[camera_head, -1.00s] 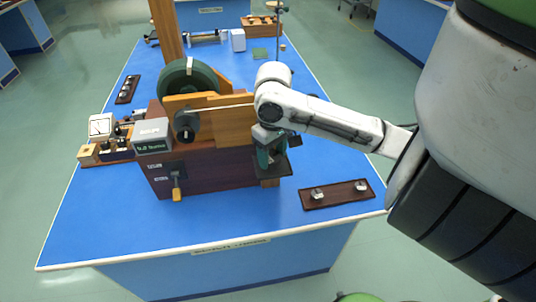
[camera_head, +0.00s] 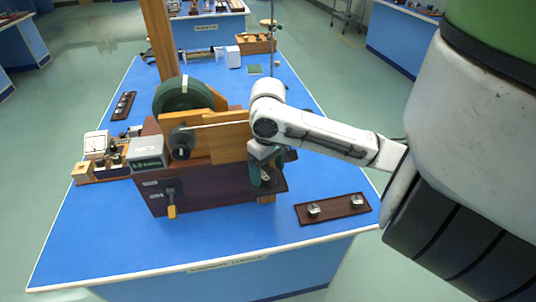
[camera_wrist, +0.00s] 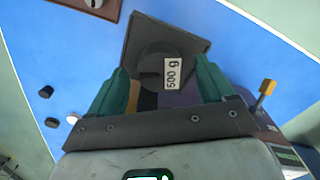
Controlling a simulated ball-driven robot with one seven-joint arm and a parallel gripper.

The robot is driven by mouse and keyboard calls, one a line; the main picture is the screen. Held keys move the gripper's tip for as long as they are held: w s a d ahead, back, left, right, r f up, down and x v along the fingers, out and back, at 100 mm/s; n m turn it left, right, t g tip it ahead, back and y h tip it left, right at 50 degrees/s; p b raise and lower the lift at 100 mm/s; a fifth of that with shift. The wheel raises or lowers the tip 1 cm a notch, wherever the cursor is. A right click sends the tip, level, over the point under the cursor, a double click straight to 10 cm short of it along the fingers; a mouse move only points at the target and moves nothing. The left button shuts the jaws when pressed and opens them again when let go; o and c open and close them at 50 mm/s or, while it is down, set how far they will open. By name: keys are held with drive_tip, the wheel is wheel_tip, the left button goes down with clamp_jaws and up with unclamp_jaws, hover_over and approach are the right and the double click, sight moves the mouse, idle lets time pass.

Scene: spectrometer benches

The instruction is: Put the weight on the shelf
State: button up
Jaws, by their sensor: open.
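The weight (camera_wrist: 150,68) is a dark round piece with a white "500 g" label in the wrist view. It sits on the shelf (camera_wrist: 194,42), a dark square plate. In the head view the shelf (camera_head: 274,187) juts from the right end of the wooden apparatus, and my gripper largely hides the weight. My gripper (camera_wrist: 161,66) has its two green fingers spread on either side of the weight. It also shows just above the shelf in the head view (camera_head: 261,170). I cannot tell whether either finger touches the weight.
The wooden apparatus (camera_head: 210,185) with a dark green wheel (camera_head: 183,93) stands left of my gripper. A yellow-handled lever (camera_head: 171,211) is on its front. A brown tray (camera_head: 335,212) with two silver pieces lies to the right. Blue tabletop (camera_head: 225,232) is clear in front.

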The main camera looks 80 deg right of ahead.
sight(268, 173)
wheel_tip(268, 173, up, 12)
drive_tip(key=shift+f+p, duration=0.15)
drive_tip(key=shift+p, duration=0.2)
